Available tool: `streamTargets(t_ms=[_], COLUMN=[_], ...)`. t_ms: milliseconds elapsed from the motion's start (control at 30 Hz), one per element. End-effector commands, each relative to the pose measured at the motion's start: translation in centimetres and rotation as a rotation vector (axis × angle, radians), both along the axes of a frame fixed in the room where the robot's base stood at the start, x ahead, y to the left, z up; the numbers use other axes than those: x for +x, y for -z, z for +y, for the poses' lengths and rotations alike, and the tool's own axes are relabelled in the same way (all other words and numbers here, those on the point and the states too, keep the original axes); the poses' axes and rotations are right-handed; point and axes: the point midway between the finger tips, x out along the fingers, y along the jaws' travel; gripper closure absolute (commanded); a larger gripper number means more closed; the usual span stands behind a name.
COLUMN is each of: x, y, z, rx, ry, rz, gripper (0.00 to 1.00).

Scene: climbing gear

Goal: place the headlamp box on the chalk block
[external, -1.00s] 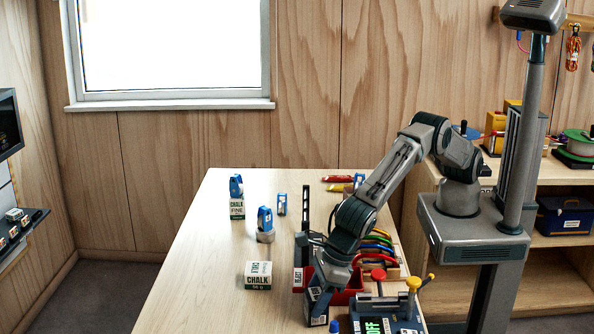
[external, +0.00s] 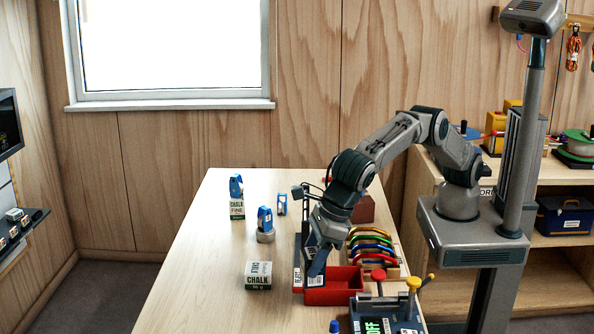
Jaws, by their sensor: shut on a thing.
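My gripper (external: 312,243) points down above the left end of the red tray. It is shut on a dark blue box (external: 317,264), which looks like the headlamp box; the arm partly hides it and its lettering is unreadable. The chalk block (external: 258,276), a white and green box marked CHALK, lies on the table to the left of my gripper, with nothing on its top. A taller box marked CHALK FINE (external: 237,211) stands further back with a blue item on it.
A rack of coloured loops (external: 372,243) and a device reading OFF (external: 376,327) stand right. Blue items (external: 265,219) stand behind. The table's left side is clear.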

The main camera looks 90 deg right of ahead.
Motion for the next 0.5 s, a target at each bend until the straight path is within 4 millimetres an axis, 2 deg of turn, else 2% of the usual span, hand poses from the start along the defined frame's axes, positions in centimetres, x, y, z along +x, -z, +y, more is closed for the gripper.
streamTargets(t_ms=[167, 300, 500], x=[4.4, 8.1, 11.4], y=[-1.5, -2.9, -4.6], z=[-5.7, -11.7, -19.3], rx=[0.004, 0.006, 0.005], ry=[0.058, 0.11, 0.164], rz=[0.004, 0.004, 0.002], gripper=[0.73, 0.73, 0.73])
